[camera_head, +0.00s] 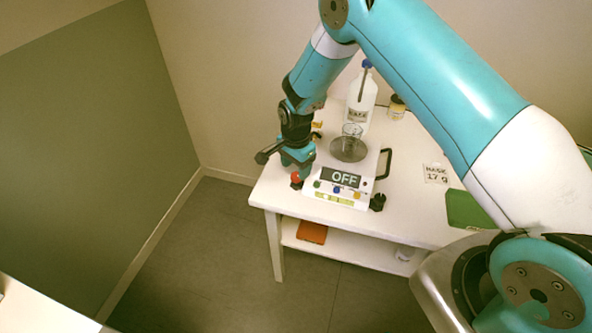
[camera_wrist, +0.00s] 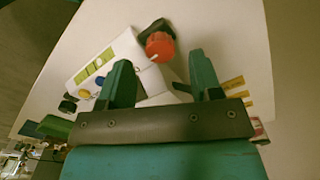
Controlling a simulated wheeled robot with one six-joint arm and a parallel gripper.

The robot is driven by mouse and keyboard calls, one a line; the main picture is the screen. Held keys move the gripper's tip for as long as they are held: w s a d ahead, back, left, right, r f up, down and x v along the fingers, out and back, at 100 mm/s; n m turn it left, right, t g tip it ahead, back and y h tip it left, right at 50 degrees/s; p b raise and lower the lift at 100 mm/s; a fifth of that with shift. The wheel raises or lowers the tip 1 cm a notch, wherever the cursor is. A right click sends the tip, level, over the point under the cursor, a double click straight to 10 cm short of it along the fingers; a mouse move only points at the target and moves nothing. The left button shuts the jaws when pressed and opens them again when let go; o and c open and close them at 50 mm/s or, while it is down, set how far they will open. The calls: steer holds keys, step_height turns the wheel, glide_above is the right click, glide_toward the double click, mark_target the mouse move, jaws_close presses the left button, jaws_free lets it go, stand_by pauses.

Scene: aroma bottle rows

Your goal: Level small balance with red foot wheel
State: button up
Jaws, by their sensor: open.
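The small balance (camera_head: 344,183) stands on the white table and its display reads OFF. A glass beaker (camera_head: 352,132) sits on its round pan (camera_head: 348,149). The red foot wheel (camera_head: 296,178) is at the balance's front left corner. In the wrist view the red wheel (camera_wrist: 160,46) has a white mark and a black part beside it. It lies beyond the fingertips, roughly between them. My gripper (camera_wrist: 160,72) is open and empty, with two teal fingers. In the head view my gripper (camera_head: 297,160) is close above the wheel; its fingertips are hard to make out there.
A black foot wheel (camera_head: 377,202) is at the front right corner. A white bottle (camera_head: 361,100) and a small yellow-labelled jar (camera_head: 397,107) stand behind. A card reading MASK 17 g (camera_head: 435,173) and a green item (camera_head: 468,210) lie right. An orange item (camera_head: 312,232) is on the lower shelf.

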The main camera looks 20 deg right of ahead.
mark_target(296, 175)
steer(key=shift+f, duration=1.55)
steer(key=shift+c, duration=0.2)
steer(key=c, duration=0.9)
